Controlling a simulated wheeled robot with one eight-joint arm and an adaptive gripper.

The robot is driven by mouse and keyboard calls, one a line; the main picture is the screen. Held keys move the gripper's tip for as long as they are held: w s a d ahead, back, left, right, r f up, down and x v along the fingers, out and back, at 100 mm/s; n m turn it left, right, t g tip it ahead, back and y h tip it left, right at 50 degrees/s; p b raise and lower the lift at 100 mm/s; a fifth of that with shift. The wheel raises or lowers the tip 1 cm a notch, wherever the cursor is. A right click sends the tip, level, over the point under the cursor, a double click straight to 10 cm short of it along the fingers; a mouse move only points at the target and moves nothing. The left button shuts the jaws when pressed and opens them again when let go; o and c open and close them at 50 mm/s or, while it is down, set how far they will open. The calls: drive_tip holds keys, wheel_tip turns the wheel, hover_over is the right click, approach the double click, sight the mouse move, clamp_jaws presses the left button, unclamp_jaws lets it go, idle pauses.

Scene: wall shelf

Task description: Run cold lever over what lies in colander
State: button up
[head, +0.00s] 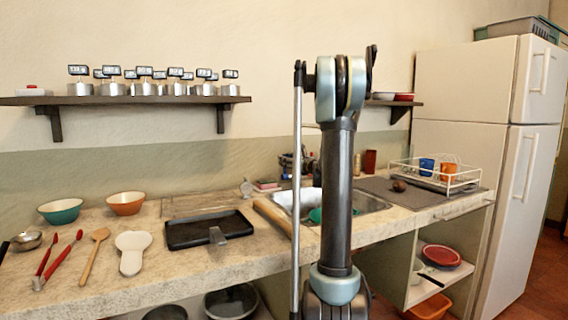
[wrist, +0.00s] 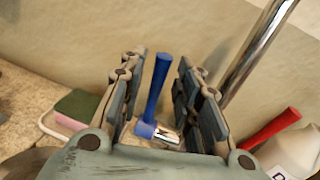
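The cold lever (wrist: 154,92) is a blue handle on a chrome base, in the middle of the wrist view. My gripper (wrist: 163,60) is open, with one finger on each side of the blue lever in the picture. Gaps show on both sides; I cannot tell how deep the lever sits between the fingers. The red lever (wrist: 270,129) is at the right. A chrome pipe (wrist: 258,48) rises at upper right. In the head view, a green piece, probably the colander (head: 316,215), shows in the sink (head: 371,204). My arm hides much of it, and its contents cannot be seen.
A green and pink sponge (wrist: 78,112) lies left of my gripper. A pale bottle (wrist: 296,152) stands by the red lever. A rolling pin (head: 272,216) and black tray (head: 208,230) lie left of the sink. A dish rack (head: 433,176) stands right.

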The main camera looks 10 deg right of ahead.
drive_tip(key=shift+x, duration=0.95)
